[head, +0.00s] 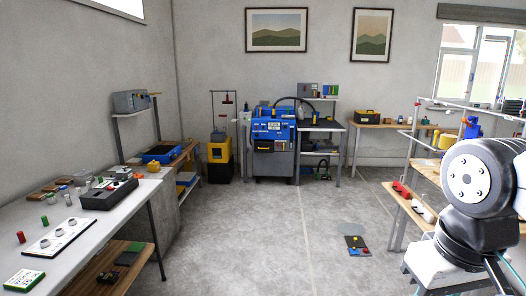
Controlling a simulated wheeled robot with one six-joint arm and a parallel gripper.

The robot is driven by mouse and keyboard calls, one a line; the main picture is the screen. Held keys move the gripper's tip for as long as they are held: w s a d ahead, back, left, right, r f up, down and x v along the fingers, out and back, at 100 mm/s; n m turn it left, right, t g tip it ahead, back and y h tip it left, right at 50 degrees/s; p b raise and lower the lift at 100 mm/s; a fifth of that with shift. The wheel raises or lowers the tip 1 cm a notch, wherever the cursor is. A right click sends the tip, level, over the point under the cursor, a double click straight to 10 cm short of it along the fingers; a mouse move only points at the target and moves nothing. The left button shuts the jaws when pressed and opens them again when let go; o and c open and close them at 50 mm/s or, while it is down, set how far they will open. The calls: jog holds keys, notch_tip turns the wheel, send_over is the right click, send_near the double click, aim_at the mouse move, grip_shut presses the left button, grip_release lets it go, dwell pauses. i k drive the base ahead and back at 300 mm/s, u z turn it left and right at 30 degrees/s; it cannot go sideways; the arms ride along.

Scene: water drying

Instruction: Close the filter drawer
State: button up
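A blue machine (272,127) stands against the far wall on a dark grey cabinet (272,164). A dark panel with a yellow bar (264,148) is on its lower front and may be the filter drawer. From this distance I cannot tell whether it is open or shut. Part of my arm fills the right edge of the head view, far from the machine. My gripper is not in view.
A white table (75,265) with small devices runs along the left. A yellow and black unit (220,155) stands left of the machine. Wooden shelving (408,207) is at right. A small dark board (356,245) lies on the otherwise open middle floor.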

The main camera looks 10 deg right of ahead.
aim_at(259, 146)
jog(key=z, duration=0.1)
jog(key=i, duration=1.05)
jog(key=z, duration=0.2)
jog(key=i, duration=3.85)
jog(key=u, duration=0.35)
jog(key=i, duration=1.65)
jog(key=u, duration=0.25)
